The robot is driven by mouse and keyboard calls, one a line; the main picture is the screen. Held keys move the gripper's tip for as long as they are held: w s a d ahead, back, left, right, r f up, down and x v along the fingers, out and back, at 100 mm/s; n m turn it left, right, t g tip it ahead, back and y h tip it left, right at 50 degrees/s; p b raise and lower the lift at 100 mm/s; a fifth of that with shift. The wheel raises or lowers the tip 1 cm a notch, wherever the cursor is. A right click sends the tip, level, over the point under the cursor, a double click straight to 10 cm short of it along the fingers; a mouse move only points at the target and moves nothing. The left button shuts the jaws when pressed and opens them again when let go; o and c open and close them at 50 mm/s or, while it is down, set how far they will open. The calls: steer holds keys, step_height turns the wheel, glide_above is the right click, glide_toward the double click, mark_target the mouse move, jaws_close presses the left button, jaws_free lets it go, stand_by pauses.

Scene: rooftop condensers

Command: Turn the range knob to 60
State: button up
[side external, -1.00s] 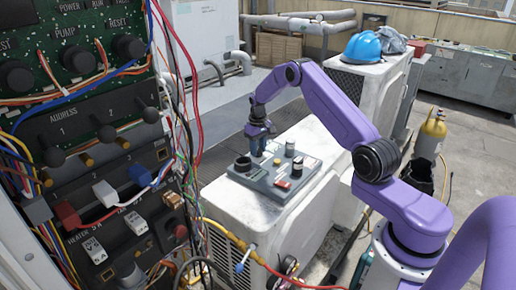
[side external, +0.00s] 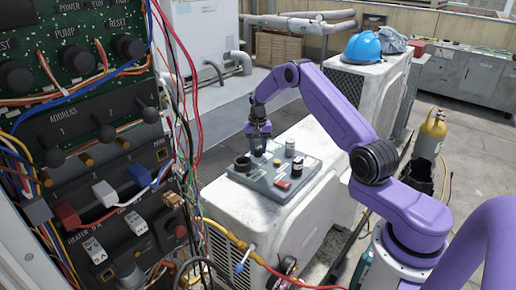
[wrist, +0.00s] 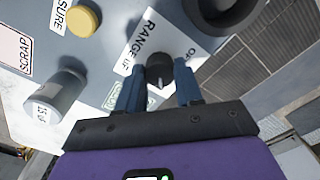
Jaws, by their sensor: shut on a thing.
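The range knob (wrist: 159,66) is a small dark knob beside a white label that reads "RANGE UF" in the wrist view. My gripper (wrist: 158,84) has its two blue fingers on either side of the knob and is shut on it. A white pointer mark shows on the knob, but I cannot read which value it faces. Part of a label starting "OF" shows next to it; a 60 mark is not readable. In the side external view my gripper (side external: 259,144) reaches down to the grey panel (side external: 262,184), and its fingers hide the knob.
The panel lies on a white condenser unit (side external: 221,205). Near the knob are a dark round cup (wrist: 222,12), a yellow button (wrist: 84,22) and a grey cylinder (wrist: 62,92) with a white label. A wired control cabinet (side external: 85,120) stands at the left.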

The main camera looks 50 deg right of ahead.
mark_target(258, 150)
stand_by(0.4)
steer(key=o, duration=1)
steer(key=shift+o, duration=0.2)
step_height(258, 150, up, 18)
steer(key=shift+f, duration=0.25)
